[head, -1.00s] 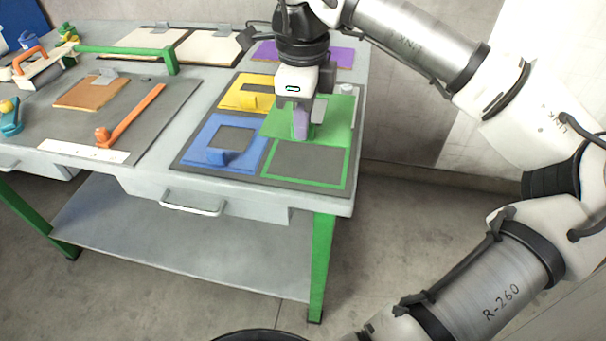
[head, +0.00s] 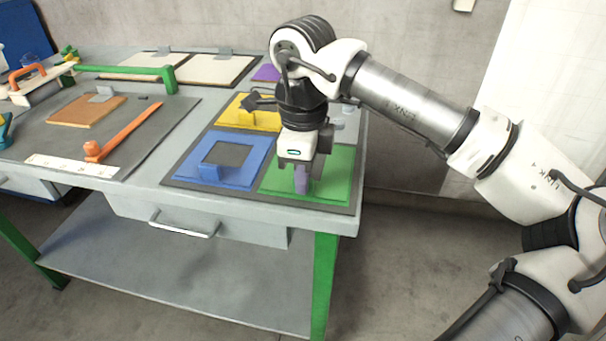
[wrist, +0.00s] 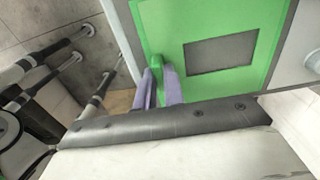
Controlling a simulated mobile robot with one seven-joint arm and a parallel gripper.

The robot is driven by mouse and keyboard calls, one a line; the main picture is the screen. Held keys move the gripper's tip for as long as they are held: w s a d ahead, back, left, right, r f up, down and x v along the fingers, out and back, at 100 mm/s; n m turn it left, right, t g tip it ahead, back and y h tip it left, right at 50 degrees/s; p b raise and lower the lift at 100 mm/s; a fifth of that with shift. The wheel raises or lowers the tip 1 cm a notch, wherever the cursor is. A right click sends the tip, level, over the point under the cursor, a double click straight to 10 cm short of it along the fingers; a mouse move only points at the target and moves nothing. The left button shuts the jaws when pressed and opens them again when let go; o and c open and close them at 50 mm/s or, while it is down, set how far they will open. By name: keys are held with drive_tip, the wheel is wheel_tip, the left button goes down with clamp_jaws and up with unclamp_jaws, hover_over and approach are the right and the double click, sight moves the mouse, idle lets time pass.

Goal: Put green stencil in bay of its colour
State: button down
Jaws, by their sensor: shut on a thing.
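The green stencil (head: 333,185) is a flat green plate at the front right of the dark sorting mat (head: 176,170). It covers the area where the green-outlined bay was visible, and it looks flat there; any small gap beneath it cannot be told. In the wrist view the stencil (wrist: 178,30) shows its rectangular cutout and upright green tab. My gripper (head: 302,190) is shut on that tab, with purple fingers (wrist: 160,82) on either side of it. My gripper hides part of the stencil in the head view.
A blue stencil (head: 255,173) lies directly left, and a yellow one (head: 240,113) lies behind it. A purple plate (head: 266,72) is farther back. An orange bar (head: 125,132) and a brown board (head: 88,110) lie on the left mat. The table's front edge is close.

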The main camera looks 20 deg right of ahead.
drive_tip(key=c, duration=1.5)
unclamp_jaws()
drive_tip(key=shift+f, duration=0.1)
wheel_tip(320, 180, up, 12)
drive_tip(key=p, duration=0.1)
drive_tip(key=shift+r, duration=0.2)
